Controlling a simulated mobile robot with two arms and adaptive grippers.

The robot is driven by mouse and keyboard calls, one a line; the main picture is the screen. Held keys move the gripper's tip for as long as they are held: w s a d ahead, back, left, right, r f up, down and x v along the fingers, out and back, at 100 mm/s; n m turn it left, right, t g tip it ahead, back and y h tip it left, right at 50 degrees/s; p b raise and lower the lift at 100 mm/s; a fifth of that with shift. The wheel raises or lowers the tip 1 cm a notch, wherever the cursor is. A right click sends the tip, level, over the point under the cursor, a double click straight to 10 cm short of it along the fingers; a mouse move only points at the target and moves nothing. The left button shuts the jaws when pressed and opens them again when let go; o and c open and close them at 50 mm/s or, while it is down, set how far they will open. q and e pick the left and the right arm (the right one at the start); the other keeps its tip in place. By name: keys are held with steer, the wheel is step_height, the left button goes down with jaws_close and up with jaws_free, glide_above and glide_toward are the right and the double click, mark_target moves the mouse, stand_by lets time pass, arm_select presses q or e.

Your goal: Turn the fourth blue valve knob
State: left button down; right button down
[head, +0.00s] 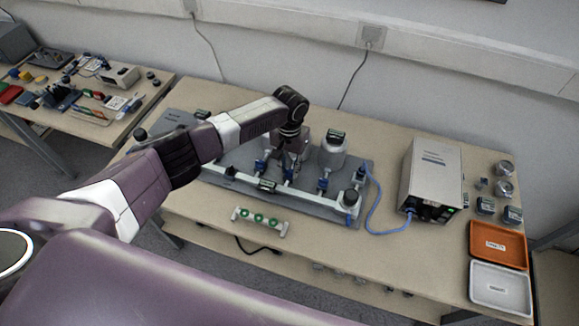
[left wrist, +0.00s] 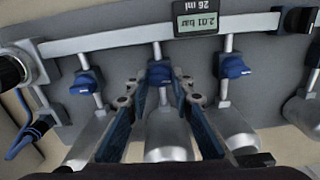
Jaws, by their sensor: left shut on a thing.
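A row of blue valve knobs stands along a light pipe on a grey board (head: 222,182). My left gripper (head: 289,155) reaches down over the row from behind. In the left wrist view its two fingers (left wrist: 160,88) are on either side of the middle blue knob (left wrist: 160,74), shut on it. One blue knob (left wrist: 84,84) is to the left and another (left wrist: 233,67) to the right, both free of the fingers. The display (left wrist: 196,18) on the pipe reads 2.01 bar. Metal cylinders (left wrist: 168,137) lie below the knobs. My right gripper is not in view.
A grey box (head: 430,178) with a blue cable stands right of the board. Orange (head: 498,245) and white (head: 500,289) trays lie at the right edge. A small rack with green parts (head: 259,219) sits in front. A second cluttered table (head: 100,118) is at left.

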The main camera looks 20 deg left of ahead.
arm_select(q)
steer(key=m, duration=0.4)
steer(key=shift+m, duration=0.4)
steer(key=m, duration=0.3)
steer(key=shift+m, duration=0.3)
steer(key=m, duration=0.4)
steer(key=shift+m, duration=0.3)
steer(key=shift+r+m+b, duration=0.1)
steer(key=shift+m+b, duration=0.2)
steer(key=shift+m, duration=1.8)
steer(key=c, duration=1.7)
jaws_free()
steer(key=shift+c, duration=0.2)
steer(key=shift+o, duration=0.4)
